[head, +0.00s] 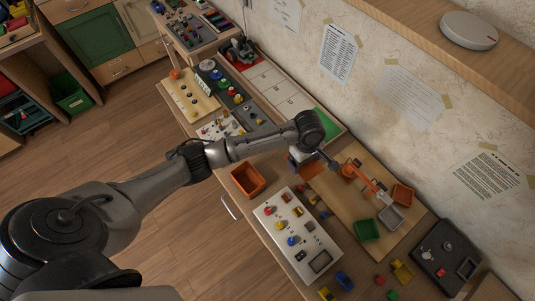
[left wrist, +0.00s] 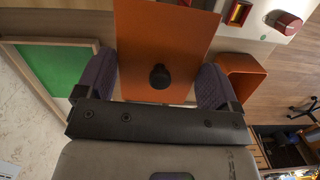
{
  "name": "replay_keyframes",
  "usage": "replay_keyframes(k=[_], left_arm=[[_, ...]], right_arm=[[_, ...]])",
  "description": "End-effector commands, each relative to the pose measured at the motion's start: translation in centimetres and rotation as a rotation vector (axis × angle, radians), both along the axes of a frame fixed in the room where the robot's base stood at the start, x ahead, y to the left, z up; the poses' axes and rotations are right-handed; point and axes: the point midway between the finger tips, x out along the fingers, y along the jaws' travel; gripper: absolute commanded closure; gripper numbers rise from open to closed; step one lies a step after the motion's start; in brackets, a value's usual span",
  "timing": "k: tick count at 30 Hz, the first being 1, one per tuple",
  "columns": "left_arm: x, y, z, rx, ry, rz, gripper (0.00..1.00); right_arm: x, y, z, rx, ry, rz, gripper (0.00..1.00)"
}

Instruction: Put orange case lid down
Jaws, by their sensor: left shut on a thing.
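The orange case lid (left wrist: 160,35) is a flat orange plate with a round black knob (left wrist: 160,77) in the left wrist view. The arm hides much of the gripper there. Whether the lid touches the surface below cannot be told. My right gripper is not in view.
An open orange bin (head: 247,180) stands near the table's front edge. A white control panel (head: 295,235) lies to its right. A green panel (head: 325,122) lies near the wall.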

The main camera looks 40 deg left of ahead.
Motion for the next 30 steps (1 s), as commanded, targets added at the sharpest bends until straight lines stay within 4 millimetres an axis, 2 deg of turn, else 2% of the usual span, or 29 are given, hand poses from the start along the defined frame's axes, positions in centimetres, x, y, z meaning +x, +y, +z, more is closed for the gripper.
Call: replay_keyframes(k=[5, 9, 18, 24, 30], left_arm=[[-0.7, 2.2, -1.3, 0.002, 0.001, 0.043, 0.35], [-1.3, 5.1, -3.1, 0.005, 0.002, 0.047, 0.35], [-2.3, 10.2, -6.2, 0.002, 0.001, 0.043, 0.36], [-2.6, 11.6, -6.9, 0.001, 0.001, 0.042, 0.36], [-2.6, 11.7, -7.7, 0.0, 0.001, 0.041, 0.36]], right_arm=[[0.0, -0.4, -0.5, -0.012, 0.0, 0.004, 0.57], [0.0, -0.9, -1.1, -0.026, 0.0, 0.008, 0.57], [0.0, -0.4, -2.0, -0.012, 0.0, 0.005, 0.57], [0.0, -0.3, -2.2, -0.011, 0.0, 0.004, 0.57], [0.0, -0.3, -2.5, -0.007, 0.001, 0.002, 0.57]])
